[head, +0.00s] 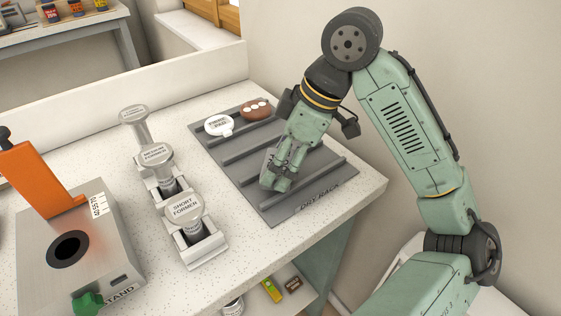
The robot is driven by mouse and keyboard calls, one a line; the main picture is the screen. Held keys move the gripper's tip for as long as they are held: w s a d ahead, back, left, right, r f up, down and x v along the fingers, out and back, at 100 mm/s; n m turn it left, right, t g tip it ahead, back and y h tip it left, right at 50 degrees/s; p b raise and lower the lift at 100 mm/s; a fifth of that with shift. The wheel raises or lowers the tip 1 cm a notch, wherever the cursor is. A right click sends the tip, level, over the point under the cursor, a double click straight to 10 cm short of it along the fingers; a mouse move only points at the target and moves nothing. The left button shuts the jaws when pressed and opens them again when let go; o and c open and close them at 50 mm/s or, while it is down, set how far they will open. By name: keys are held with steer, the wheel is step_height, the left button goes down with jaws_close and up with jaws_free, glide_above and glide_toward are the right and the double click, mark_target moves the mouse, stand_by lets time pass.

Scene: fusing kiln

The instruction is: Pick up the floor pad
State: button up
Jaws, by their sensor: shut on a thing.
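My gripper (276,183) points down over the front part of the grey dry rack (258,205). Its fingers are closed together on a thing low at the rack, between the raised bars. The fingers hide nearly all of that thing; I take it to be the floor pad, but its shape and label cannot be made out. Whether it still touches the rack cannot be told. A white round pad with a printed label (219,126) and a brown pad with white dots (257,110) lie at the rack's far end, apart from my gripper.
Left of the rack stand labelled formers, including the short former (184,210) and medium former (157,158), in pale holders. A metal stand with an orange part (43,180) is at the left. The worktop (250,258) is clear in front. A wall rises behind and right.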

steer(key=shift+r, duration=0.45)
steer(key=shift+s+r+b, duration=0.25)
steer(key=shift+r+b, duration=0.1)
steer(key=shift+r, duration=0.6)
steer(key=s+d+r+b, duration=0.1)
steer(key=s+b, duration=0.1)
steer(key=s, duration=1.3)
steer(key=shift+s+d+r+b, duration=0.25)
steer(key=shift+d+b, duration=0.05)
steer(key=shift+d, duration=0.05)
steer(key=o, duration=0.4)
steer(key=c, duration=0.4)
